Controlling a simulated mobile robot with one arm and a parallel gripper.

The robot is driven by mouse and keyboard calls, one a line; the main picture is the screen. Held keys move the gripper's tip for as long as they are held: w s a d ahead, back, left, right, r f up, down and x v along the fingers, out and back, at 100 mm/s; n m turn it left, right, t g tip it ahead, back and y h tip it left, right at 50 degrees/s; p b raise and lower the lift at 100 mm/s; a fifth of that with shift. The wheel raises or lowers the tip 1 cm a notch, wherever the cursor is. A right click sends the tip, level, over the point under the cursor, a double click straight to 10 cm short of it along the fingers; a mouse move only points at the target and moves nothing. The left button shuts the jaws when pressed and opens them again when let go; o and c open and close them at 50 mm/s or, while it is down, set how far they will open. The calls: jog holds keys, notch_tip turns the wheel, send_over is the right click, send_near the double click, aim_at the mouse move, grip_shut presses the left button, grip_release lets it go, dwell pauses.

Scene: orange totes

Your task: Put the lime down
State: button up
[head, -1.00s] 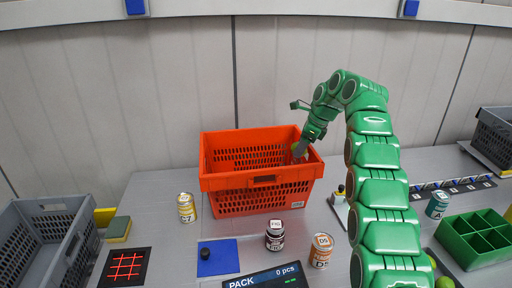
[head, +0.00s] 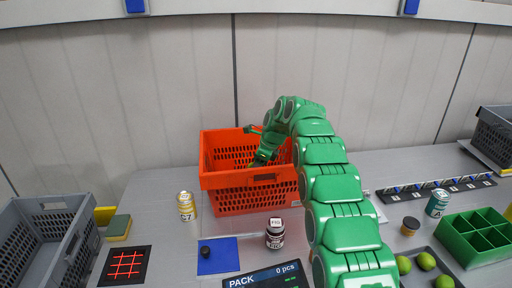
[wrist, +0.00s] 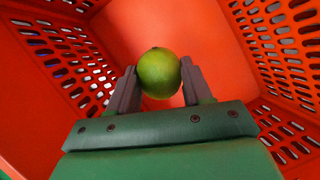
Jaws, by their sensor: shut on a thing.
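In the wrist view, my gripper (wrist: 158,85) is shut on a green lime (wrist: 159,72), one grey finger on each side of it. Around them are the perforated red-orange walls of the tote (wrist: 55,65) and its plain floor, so the gripper points down inside it. In the head view, the orange tote (head: 250,201) stands upright at the table's middle. My gripper (head: 256,163) reaches down inside it, partly hidden. The lime is not visible in the head view. I cannot tell whether it touches the tote floor.
More limes (head: 426,261) lie in a dark tray at the right, beside a green divided box (head: 478,239). A yellow can (head: 186,206) and a dark jar (head: 275,234) stand near the tote. A grey crate (head: 40,240) is at the left.

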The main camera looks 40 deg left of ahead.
jog(key=shift+s+a+f, duration=0.15)
jog(key=shift+a+f, duration=0.05)
jog(key=shift+f, duration=4.95)
jog(key=shift+f, duration=0.15)
jog(key=o, duration=1.1)
jog(key=shift+o, duration=0.2)
jog(key=v, duration=1.2)
